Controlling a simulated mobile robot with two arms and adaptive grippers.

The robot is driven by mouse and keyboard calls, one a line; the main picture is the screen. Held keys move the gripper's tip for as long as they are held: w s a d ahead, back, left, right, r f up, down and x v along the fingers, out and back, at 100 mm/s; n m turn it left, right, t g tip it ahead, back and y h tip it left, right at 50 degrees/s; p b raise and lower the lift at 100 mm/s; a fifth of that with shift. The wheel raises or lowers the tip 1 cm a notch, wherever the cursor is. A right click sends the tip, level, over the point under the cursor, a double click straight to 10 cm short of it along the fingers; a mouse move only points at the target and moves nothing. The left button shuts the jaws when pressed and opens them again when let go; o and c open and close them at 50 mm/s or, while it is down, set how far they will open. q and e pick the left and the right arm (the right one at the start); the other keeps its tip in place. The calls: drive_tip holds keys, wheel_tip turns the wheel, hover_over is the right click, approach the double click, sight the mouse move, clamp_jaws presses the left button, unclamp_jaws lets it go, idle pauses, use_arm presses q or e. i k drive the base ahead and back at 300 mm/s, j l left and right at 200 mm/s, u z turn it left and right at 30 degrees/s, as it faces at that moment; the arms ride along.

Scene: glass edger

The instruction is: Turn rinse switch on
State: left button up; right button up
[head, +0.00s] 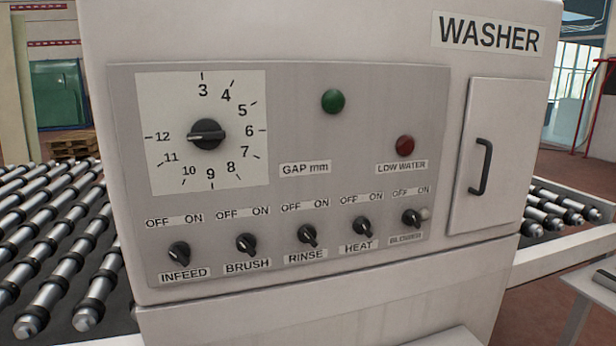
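The rinse switch (307,236) is a small black rotary knob in the middle of the bottom row on the grey washer panel (350,130). OFF is printed at its upper left, ON at its upper right, and RINSE below it. Its bar leans from upper left to lower right, with the upper end towards OFF. The similar brush switch (246,244) is left of it and the heat switch (362,226) right of it. Neither of my grippers shows in the head view.
The panel also has an infeed switch (179,253), a blower switch (412,218), a large gap dial (207,134), a green lamp (333,101) and a red low-water lamp (405,146). A door handle (481,166) sticks out at right. Roller conveyors (50,255) flank the washer.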

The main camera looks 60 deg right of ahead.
sight(307, 234)
drive_tip(key=j+z, duration=0.1)
drive_tip(key=z, duration=1.8)
